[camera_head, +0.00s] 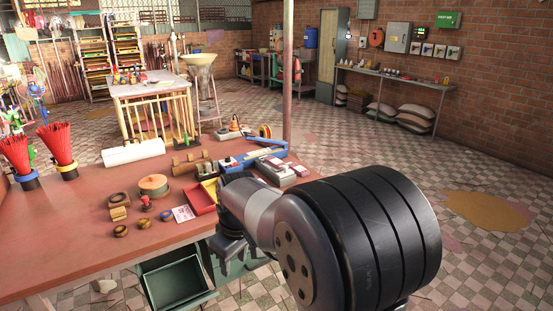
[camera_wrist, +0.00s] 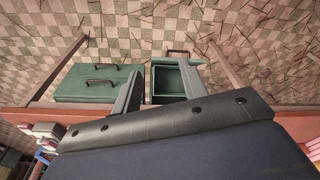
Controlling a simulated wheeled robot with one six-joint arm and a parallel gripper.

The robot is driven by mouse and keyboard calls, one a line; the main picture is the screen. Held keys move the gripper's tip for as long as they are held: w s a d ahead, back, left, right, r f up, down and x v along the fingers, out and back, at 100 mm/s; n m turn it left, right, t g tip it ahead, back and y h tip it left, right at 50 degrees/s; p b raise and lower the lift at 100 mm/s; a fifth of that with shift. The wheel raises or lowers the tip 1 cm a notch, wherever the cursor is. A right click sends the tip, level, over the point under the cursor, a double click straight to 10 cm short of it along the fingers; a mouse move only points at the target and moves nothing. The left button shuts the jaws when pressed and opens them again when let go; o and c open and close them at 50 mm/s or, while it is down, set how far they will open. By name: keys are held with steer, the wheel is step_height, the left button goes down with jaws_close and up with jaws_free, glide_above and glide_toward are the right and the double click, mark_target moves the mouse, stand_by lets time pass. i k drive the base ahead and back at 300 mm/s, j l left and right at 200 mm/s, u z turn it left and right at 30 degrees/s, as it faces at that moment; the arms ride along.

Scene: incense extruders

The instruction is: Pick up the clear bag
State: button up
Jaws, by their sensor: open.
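I cannot make out a clear bag in either view. An open green drawer (camera_head: 181,282) juts out below the front edge of the red table; no bag shows in the part of its inside that I see. In the wrist view, part of a green open drawer (camera_wrist: 168,99) shows between my fingers. In the head view my gripper (camera_head: 230,252) is partly hidden by my arm, near the table's front edge, right of the drawer.
The red table (camera_head: 80,235) holds a red tray (camera_head: 202,198), a lidded pot (camera_head: 154,185), wooden rings, a white roll (camera_head: 133,152) and red incense bundles (camera_head: 58,145). Green drawer fronts with dark handles (camera_wrist: 95,94) show in the wrist view. Tiled floor on the right is open.

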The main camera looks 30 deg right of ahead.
mark_target(276, 164)
steer(key=i+l+z, duration=0.15)
steer(key=i+l, duration=0.15)
steer(key=i, duration=0.2)
steer(key=i+l+z, duration=0.15)
steer(key=i, duration=0.4)
steer(key=i+l+z, duration=0.1)
steer(key=i+l, duration=0.15)
steer(key=i, duration=0.3)
steer(key=i+l+z, duration=0.15)
steer(key=i, duration=0.35)
